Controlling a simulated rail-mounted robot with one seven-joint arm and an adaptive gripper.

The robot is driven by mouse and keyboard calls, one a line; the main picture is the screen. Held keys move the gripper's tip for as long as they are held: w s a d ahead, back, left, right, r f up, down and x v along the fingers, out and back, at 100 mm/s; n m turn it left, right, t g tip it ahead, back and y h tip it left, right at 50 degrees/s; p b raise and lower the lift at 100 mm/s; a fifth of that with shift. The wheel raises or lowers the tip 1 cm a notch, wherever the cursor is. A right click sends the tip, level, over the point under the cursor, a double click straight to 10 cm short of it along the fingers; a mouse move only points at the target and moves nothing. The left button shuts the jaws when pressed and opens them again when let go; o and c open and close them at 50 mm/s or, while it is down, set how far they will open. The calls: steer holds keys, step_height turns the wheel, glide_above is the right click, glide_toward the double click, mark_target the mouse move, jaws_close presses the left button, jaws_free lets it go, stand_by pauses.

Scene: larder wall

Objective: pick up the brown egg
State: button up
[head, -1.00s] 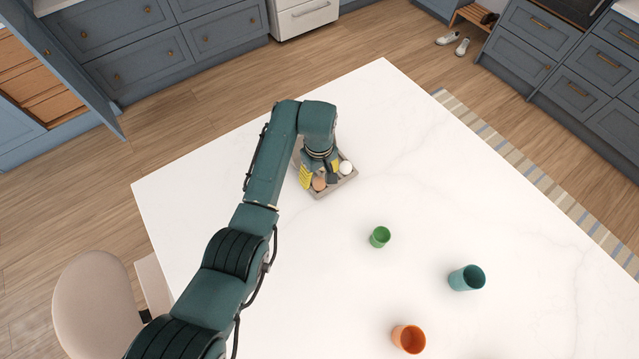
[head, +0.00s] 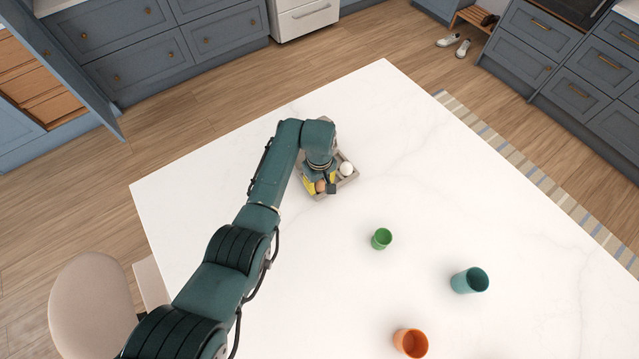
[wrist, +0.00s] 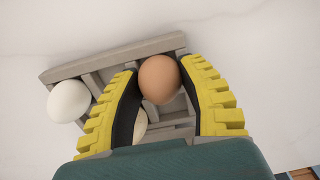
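The brown egg (wrist: 159,80) is between the two yellow-and-black fingers of my gripper (wrist: 160,82) in the wrist view, with a finger pad against each side. In the head view the brown egg (head: 321,186) shows partly between the fingers of my gripper (head: 321,187), over the near part of a grey-brown tray (head: 345,183). I cannot tell whether the egg still touches the tray. The tray (wrist: 120,58) has divided compartments in the wrist view.
A white egg (wrist: 69,101) sits in the tray; it also shows in the head view (head: 347,169). Another pale egg (wrist: 140,124) is partly hidden below the fingers.

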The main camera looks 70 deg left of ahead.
steer(key=shift+c, duration=1.4)
